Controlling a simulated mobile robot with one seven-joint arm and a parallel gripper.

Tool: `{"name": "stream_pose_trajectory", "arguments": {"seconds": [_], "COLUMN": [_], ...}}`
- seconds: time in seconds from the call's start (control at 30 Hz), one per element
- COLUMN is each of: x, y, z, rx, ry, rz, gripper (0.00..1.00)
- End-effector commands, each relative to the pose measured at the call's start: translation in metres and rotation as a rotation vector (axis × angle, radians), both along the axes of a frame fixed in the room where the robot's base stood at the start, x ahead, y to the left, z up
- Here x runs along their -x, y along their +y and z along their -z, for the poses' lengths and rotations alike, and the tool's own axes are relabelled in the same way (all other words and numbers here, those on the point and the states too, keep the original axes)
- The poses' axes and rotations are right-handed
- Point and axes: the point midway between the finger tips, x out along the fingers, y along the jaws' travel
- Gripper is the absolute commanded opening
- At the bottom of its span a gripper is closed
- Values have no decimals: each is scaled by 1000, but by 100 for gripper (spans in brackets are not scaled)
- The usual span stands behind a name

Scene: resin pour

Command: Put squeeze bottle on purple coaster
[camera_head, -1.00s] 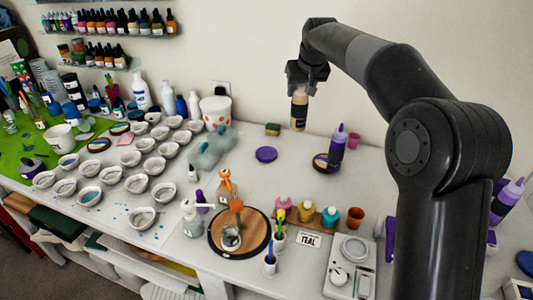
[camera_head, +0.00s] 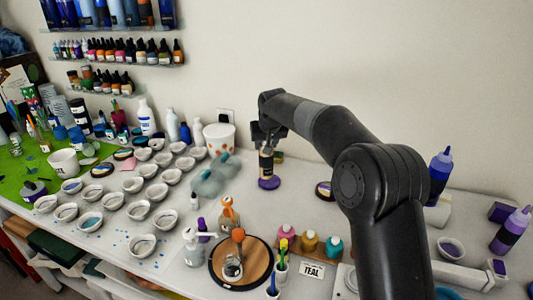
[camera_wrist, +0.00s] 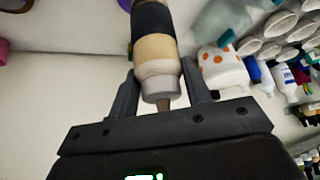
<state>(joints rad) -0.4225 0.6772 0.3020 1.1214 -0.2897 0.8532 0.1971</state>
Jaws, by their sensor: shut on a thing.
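My gripper (camera_head: 267,143) is shut on a tan squeeze bottle (camera_head: 266,165) with a dark band. The bottle looks upright. In the wrist view the bottle (camera_wrist: 156,52) sits between the two fingers, its grey collar and nozzle towards the camera. The purple coaster (camera_head: 269,184) lies on the table directly under the bottle in the head view. The bottle's base hides part of its far side. I cannot tell whether base and coaster touch. A purple sliver shows at the top edge of the wrist view.
A sponge (camera_head: 279,157) is just behind the bottle. A white tub with orange dots (camera_head: 219,138) and a teal translucent mould (camera_head: 212,178) stand to the left. A round wooden board (camera_head: 258,262) is in front. A wooden coaster (camera_head: 324,190) lies to the right, partly behind my arm.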

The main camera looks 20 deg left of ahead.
Motion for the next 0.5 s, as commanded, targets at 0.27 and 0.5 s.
{"name": "stream_pose_trajectory", "arguments": {"seconds": [0.27,0.5], "x": [0,0], "y": [-1,-1], "z": [36,37], "rx": [1,0], "ry": [2,0], "rz": [0,0], "gripper": [1,1]}}
